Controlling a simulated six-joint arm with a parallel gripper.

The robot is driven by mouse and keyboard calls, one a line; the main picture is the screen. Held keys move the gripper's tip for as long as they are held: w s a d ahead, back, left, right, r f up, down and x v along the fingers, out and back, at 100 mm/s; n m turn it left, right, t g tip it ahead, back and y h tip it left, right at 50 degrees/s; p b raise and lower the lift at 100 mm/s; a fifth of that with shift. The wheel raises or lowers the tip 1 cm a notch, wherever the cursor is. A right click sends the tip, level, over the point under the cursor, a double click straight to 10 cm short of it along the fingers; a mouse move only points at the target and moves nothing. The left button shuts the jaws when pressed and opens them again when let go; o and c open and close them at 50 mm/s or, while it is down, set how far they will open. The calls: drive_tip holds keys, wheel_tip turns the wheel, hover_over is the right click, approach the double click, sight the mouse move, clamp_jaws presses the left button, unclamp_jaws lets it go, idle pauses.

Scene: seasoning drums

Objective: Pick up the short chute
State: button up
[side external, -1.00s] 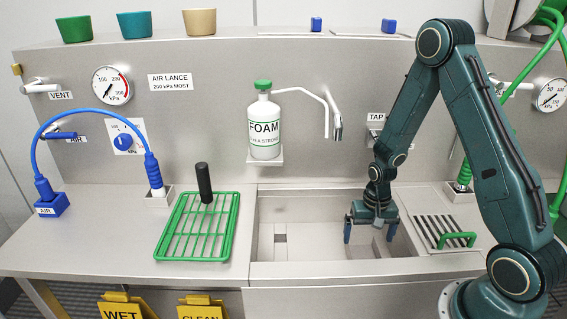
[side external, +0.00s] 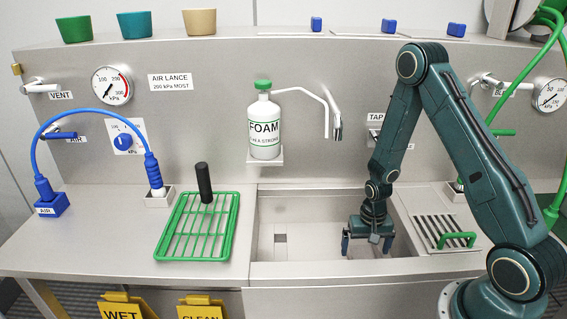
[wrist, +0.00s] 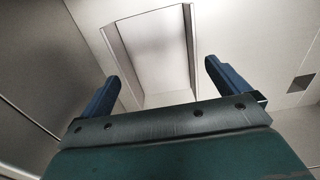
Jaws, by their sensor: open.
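A plain grey channel-shaped piece (wrist: 155,50), which looks like the short chute, lies in the sink basin (side external: 300,215). In the wrist view it has raised long sides and runs away from my gripper. My gripper (side external: 367,252) is down inside the right part of the basin, pointing downward. Its two blue fingers are apart, and nothing is between their tips. In the wrist view the fingers (wrist: 160,74) stand either side of the channel's near end. I cannot tell their height above it. In the side view my gripper hides most of the channel.
A green wire rack (side external: 196,228) with a black upright handle (side external: 204,182) stands left of the basin. A slotted grate with a green handle (side external: 457,239) is at its right. A foam bottle (side external: 264,130) and a spout (side external: 326,112) are behind. The basin's left part is clear.

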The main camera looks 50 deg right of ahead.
drive_tip(key=shift+f, duration=0.95)
drive_tip(key=c, duration=1.1)
drive_tip(key=shift+r, duration=0.15)
wheel_tip(320, 180, up, 10)
idle(0.4)
